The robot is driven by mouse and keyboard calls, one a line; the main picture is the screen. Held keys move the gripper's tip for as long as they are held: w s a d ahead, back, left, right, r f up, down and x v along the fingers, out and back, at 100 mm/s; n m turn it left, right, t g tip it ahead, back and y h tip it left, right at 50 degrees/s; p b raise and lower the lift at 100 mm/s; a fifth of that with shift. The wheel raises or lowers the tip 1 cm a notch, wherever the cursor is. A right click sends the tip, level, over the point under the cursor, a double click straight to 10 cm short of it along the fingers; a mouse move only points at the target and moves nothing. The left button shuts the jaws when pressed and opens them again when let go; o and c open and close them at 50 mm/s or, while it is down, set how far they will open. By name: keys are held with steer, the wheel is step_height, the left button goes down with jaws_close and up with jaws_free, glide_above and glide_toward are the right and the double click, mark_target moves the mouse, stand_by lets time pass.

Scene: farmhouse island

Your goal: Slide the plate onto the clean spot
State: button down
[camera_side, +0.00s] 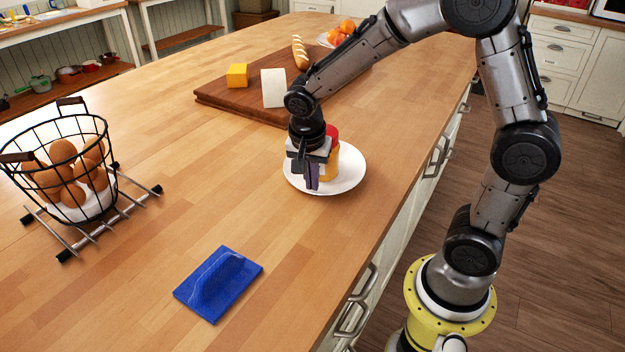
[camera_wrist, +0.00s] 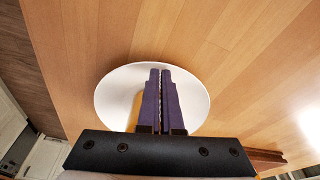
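The white round plate (camera_side: 350,176) lies on the wooden counter near its right edge, and it also shows in the wrist view (camera_wrist: 115,98). A yellow item with a red top (camera_side: 332,134) stands on the plate, partly hidden behind my gripper. My gripper (camera_side: 312,186) points down over the left part of the plate. In the wrist view its purple fingers (camera_wrist: 161,72) are together with only a thin gap and nothing seen between them. I cannot tell whether the fingertips touch the plate. No distinct clean spot can be made out on the counter.
A blue handled block (camera_side: 220,282) lies at the front. A wire basket of eggs (camera_side: 62,165) stands on a metal rack at the left. A cutting board (camera_side: 225,97) with cheese and bread lies behind the plate. Bare wood lies between plate, block and rack.

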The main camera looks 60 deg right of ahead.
steer(key=shift+s+f, duration=0.15)
steer(key=shift+f, duration=0.05)
steer(key=a, duration=0.2)
steer(key=s+a, duration=0.1)
steer(key=a, duration=0.1)
steer(key=shift+s+a, duration=0.1)
steer(key=shift+a, duration=0.05)
steer(key=shift+d+r, duration=0.1)
steer(key=shift+d, duration=0.15)
stand_by(0.6)
steer(key=shift+v, duration=0.9)
steer(key=s+a, duration=0.1)
steer(key=a, duration=0.2)
steer(key=s+a, duration=0.1)
steer(key=a, duration=0.3)
steer(key=s+a, duration=0.1)
steer(key=a, duration=0.3)
steer(key=shift+a, duration=0.1)
